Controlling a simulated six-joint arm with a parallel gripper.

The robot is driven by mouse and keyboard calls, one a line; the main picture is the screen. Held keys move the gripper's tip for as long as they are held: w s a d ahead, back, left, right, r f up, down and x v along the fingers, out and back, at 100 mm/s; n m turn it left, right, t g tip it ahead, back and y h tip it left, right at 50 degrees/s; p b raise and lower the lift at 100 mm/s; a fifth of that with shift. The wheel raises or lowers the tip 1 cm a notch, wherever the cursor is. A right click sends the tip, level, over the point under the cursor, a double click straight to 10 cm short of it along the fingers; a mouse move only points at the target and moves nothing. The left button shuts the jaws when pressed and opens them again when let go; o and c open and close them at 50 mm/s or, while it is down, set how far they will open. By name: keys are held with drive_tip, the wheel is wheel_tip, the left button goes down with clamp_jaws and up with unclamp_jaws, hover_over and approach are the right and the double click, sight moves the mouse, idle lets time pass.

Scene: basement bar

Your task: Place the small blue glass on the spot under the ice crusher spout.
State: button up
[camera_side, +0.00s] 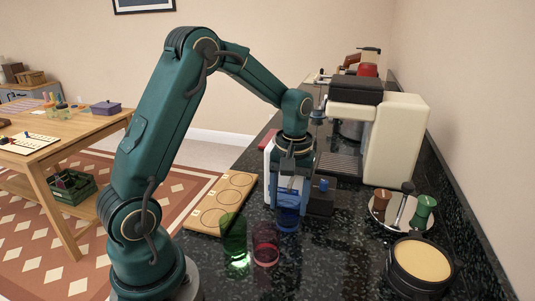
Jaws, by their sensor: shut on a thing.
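The small blue glass (288,222) is between the fingers of my gripper (290,203), which is shut on it. The glass looks upright, low at the counter top; I cannot tell whether it touches the counter. A cream machine (396,140) with a dark top stands behind and to the right, with a ridged tray (338,167) under its overhang. I cannot tell for sure whether this is the ice crusher, and no marked spot under a spout is clearly visible. My gripper is in front of the machine and left of it.
A green glass (234,238) and a red glass (265,245) stand just left of the blue one. A wooden board with circles (220,203) lies at left. A round tray with handled tools (402,211) and a black round container (420,263) stand at right. Dark counter is clear at front centre.

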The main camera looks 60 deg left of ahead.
drive_tip(key=shift+s+f, duration=0.1)
drive_tip(key=shift+f, duration=0.4)
drive_tip(key=o, duration=1.4)
drive_tip(key=shift+f, duration=0.1)
drive_tip(key=shift+o, duration=0.2)
wheel_tip(320, 180, up, 11)
drive_tip(key=s+d+m+t, duration=0.5)
drive_tip(key=s+d+m, duration=0.4)
drive_tip(key=s, duration=0.4)
drive_tip(key=shift+d+r+t, duration=0.25)
drive_tip(key=shift+r+t, duration=0.15)
